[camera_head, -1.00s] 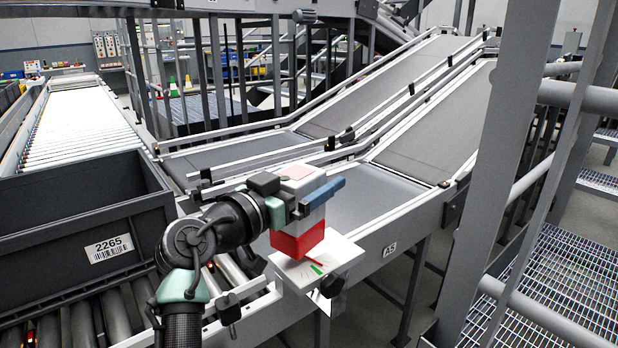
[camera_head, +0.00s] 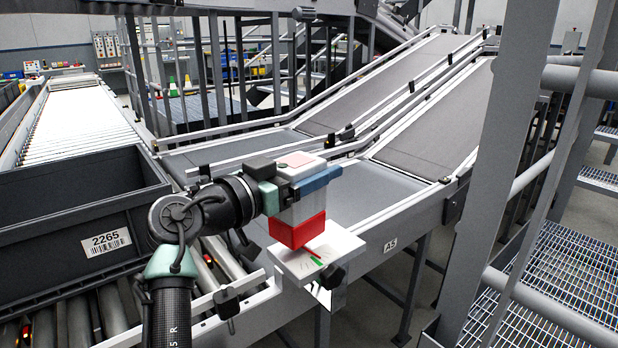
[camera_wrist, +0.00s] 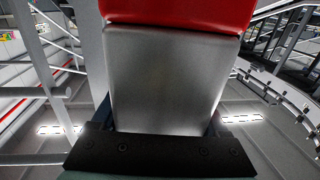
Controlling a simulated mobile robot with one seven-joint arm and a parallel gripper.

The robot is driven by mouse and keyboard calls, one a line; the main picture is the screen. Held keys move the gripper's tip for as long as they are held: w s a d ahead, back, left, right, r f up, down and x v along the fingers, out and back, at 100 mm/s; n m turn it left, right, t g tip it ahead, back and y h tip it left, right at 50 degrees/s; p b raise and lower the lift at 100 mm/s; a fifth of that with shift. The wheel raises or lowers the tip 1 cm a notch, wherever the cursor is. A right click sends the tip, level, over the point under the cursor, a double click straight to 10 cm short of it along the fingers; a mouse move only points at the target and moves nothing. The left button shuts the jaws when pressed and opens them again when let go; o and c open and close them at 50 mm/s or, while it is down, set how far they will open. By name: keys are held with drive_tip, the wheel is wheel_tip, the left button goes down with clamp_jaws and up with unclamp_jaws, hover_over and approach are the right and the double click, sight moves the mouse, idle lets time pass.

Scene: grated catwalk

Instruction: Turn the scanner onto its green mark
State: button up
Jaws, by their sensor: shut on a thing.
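The scanner (camera_head: 299,231) is a box with a grey-white upper body and a red lower part. It stands on a small white plate (camera_head: 337,243) at the conveyor's side. A red pointer at its foot lies on the plate, close to the green mark (camera_head: 316,261); whether they line up exactly is too small to tell. My gripper (camera_head: 312,184) is shut on the scanner's upper body from the left. In the wrist view the scanner's grey face (camera_wrist: 165,80) fills the middle, with its red part above.
A dark grey bin (camera_head: 70,235) labelled 2265 stands on rollers at the left. Conveyor belts (camera_head: 380,190) run behind the scanner. A grey railing post (camera_head: 505,150) rises at the right, beside the grated walkway (camera_head: 545,285).

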drive_tip(key=shift+s+d+m+g+h+b, duration=0.15)
drive_tip(key=shift+m+g+h+b, duration=0.5)
drive_tip(key=shift+m+g+h, duration=0.35)
drive_tip(key=o, duration=1.2)
drive_tip(key=shift+o, duration=0.2)
drive_tip(key=v, duration=1.3)
drive_tip(key=shift+r, duration=0.2)
